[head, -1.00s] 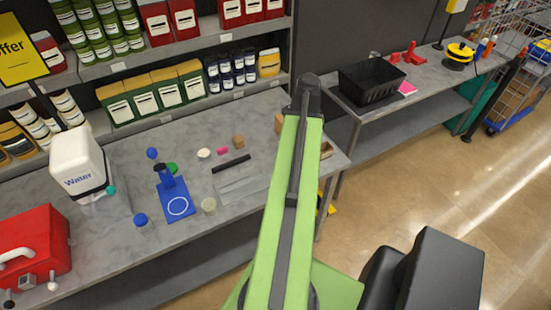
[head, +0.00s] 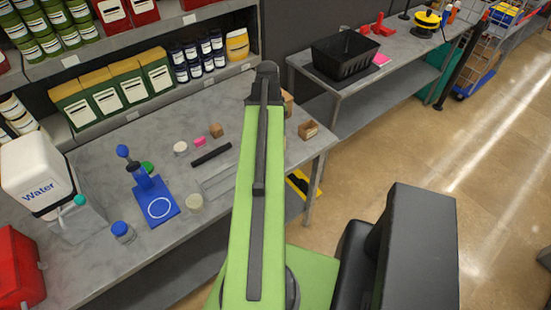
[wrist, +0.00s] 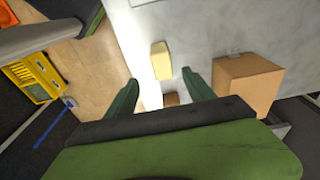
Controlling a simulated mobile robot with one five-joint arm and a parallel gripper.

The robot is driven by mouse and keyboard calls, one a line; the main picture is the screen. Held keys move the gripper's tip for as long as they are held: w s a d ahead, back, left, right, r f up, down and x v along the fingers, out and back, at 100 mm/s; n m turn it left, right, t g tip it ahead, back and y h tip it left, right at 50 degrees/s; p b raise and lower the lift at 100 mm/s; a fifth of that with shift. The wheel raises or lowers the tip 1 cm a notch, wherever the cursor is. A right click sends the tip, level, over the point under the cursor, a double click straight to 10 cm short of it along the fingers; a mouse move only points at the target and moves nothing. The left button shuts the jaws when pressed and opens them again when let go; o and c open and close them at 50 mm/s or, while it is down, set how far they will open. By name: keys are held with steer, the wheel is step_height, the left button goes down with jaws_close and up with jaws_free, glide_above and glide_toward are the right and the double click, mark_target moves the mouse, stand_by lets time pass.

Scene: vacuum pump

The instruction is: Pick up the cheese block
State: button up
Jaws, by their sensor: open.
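The cheese block (wrist: 161,60) is a small pale yellow block on the grey table in the wrist view, near the table's edge. My gripper (wrist: 160,77) is open, with its two dark green fingers spread. The block appears just beyond the fingertips and between their lines, with nothing held. I cannot tell the height of the fingers above the table. In the head view my green arm reaches over the table, and I cannot make out the cheese block there.
A brown box (wrist: 247,85) stands right of the fingers in the wrist view, and a smaller brown object (wrist: 171,99) shows between them. In the head view a small box (head: 308,130) sits at the table's right end. A blue stand (head: 153,195) is on the left. Open floor lies right.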

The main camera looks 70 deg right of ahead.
steer(key=f+b, duration=0.2)
steer(key=f, duration=0.1)
steer(key=f+b, duration=0.1)
steer(key=shift+s+d+f, duration=0.2)
steer(key=shift+s+d, duration=0.05)
steer(key=shift+d, duration=0.1)
steer(key=f+b, duration=0.5)
steer(key=shift+d, duration=0.4)
steer(key=shift+r, duration=0.1)
jaws_close()
